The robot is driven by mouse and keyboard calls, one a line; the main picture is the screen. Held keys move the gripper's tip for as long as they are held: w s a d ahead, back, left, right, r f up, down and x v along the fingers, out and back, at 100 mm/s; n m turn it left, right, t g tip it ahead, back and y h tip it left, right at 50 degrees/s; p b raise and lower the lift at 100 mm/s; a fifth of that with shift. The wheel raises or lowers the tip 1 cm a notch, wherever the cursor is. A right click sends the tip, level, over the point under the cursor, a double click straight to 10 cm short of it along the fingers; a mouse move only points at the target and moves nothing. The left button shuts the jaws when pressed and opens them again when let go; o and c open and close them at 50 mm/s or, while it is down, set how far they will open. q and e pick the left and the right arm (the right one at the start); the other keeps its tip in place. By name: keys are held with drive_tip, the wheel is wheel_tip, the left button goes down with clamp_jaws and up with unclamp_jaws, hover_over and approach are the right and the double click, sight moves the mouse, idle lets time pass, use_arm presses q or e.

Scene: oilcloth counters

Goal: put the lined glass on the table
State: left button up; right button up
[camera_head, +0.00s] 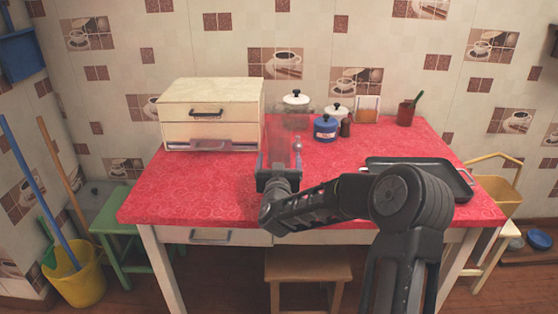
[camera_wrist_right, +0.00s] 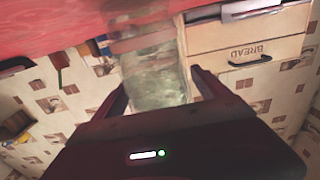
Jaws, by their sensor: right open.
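The lined glass (camera_head: 281,133) is a tall clear vessel on the red table (camera_head: 215,190), right of the white bread box. In the right wrist view the glass (camera_wrist_right: 153,62) looks pale green and blurred, with faint bands toward the table side. My right gripper (camera_head: 279,170) reaches in low over the table at the glass. Its fingers (camera_wrist_right: 158,80) are open, one to each side of the glass. I cannot tell whether they touch it. The glass's base is partly hidden by the gripper. My left gripper is not in view.
The bread box (camera_head: 212,100) stands close on the left. A black tray (camera_head: 440,168) lies at the right, partly behind my arm. The table's front left is clear.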

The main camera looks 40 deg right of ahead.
drive_tip(key=shift+r, duration=0.15)
drive_tip(key=v, duration=1)
drive_tip(key=shift+s+a, duration=0.65)
drive_tip(key=shift+s, duration=0.15)
